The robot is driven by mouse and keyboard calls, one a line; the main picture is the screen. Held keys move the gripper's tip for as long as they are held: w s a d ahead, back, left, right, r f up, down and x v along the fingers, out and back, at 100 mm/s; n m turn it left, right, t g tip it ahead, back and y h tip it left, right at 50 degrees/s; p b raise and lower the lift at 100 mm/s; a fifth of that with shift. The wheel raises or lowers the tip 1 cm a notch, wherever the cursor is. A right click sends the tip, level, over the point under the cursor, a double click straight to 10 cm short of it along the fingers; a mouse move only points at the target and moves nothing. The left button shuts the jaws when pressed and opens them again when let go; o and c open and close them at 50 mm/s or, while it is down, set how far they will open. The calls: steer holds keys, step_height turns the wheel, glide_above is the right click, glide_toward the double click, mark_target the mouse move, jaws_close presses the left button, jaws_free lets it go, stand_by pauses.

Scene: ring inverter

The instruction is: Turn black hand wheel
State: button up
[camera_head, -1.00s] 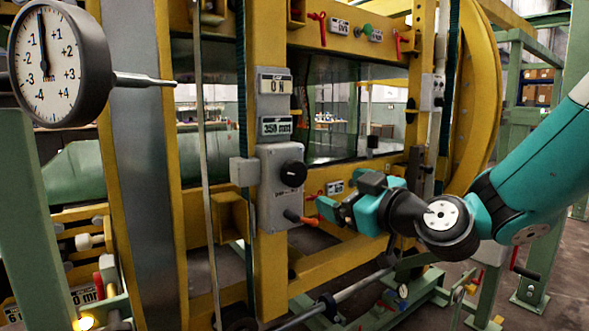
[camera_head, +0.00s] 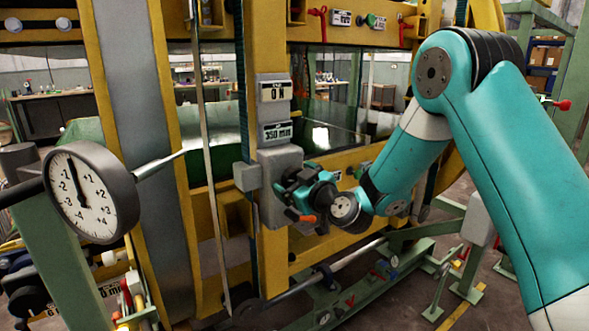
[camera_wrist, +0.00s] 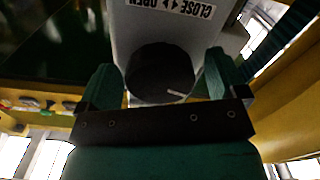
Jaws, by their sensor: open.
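In the wrist view the round black knob or hand wheel (camera_wrist: 160,75) sits on a grey box (camera_wrist: 140,35) under an upside-down "CLOSE OPEN" label (camera_wrist: 172,8). It has a light pointer mark on its lower right. My gripper (camera_wrist: 162,82) is open, with one green finger on each side of the wheel. I cannot tell whether the fingers touch it. In the head view my gripper (camera_head: 290,185) is at the grey control box (camera_head: 280,160) on the yellow post and hides the wheel. An orange-tipped lever (camera_head: 307,218) sticks out just below the gripper.
A dial gauge (camera_head: 92,192) stands at the left. Red handles (camera_head: 322,22) are on the upper yellow beam (camera_head: 345,35). Green rails (camera_head: 350,285) run below.

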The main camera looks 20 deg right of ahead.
steer(key=shift+w, duration=0.2)
steer(key=shift+c, duration=0.2)
steer(key=c, duration=0.9)
steer(key=shift+m, duration=0.3)
steer(key=m+b, duration=0.1)
steer(key=m, duration=0.3)
steer(key=shift+a+m, duration=0.1)
steer(key=shift+m, duration=0.2)
steer(key=m, duration=0.6)
